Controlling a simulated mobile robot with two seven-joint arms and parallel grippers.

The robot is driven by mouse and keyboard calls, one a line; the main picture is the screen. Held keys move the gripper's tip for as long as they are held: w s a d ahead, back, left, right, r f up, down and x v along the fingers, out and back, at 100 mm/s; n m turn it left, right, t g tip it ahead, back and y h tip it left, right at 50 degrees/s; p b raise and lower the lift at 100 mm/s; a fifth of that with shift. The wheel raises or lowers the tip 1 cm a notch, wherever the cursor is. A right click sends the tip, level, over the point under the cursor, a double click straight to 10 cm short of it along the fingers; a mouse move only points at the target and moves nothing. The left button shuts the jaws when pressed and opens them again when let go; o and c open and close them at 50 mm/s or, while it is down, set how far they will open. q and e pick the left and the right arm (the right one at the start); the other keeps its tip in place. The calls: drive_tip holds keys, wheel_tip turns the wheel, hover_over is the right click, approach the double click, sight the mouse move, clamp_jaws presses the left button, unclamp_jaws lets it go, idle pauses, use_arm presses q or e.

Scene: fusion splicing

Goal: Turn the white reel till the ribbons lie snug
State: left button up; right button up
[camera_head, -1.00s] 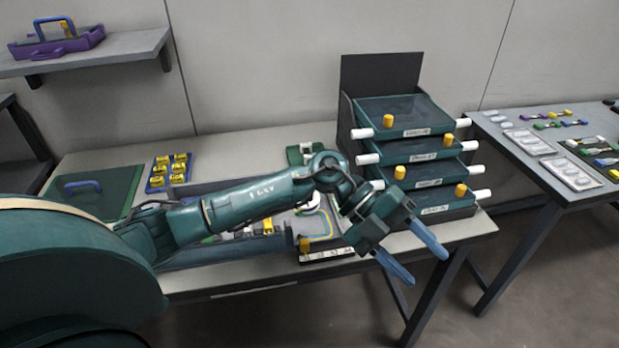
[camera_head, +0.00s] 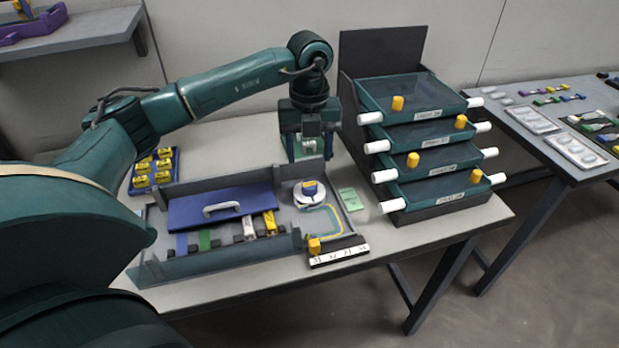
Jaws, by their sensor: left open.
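My right gripper is not in view.
A blue panel (camera_head: 222,203) with a white handle covers part of the tray, with several coloured pieces in front. A dark rack (camera_head: 381,50) of green trays stands close right of the reel. A green card (camera_head: 350,199) lies between them. Yellow pieces fill a blue holder at left.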

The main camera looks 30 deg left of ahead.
sight(309, 184)
use_arm(q)
wheel_tip(309, 184, down, 8)
drive_tip(key=shift+f, duration=0.2)
drive_tip(key=c, duration=1)
